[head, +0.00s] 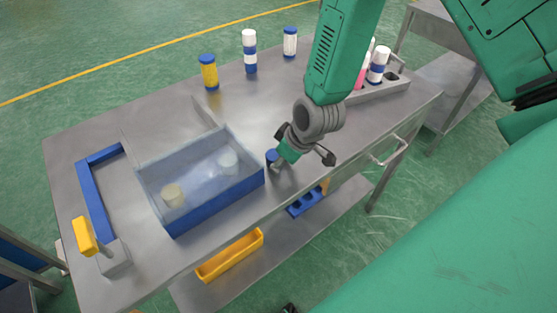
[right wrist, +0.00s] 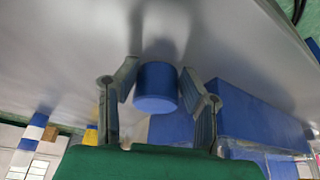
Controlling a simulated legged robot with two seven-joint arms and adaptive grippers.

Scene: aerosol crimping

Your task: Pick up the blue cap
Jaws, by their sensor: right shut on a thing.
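The blue cap (head: 271,155) is at the near right side of the blue-walled bin, close over the steel table. It also shows in the right wrist view (right wrist: 156,88), as a short blue cylinder between the two fingers. My right gripper (head: 275,161) is shut on the cap, one finger on each side; its fingers (right wrist: 158,72) also show in the right wrist view. I cannot tell whether the cap touches the table. My left gripper is not in view.
The blue-walled bin (head: 218,208) holds pale round items. Yellow and white-and-blue cans (head: 209,72) stand at the back. A grey rack (head: 379,88) with cans is at the right. A blue bracket with a yellow handle (head: 85,237) is at the left.

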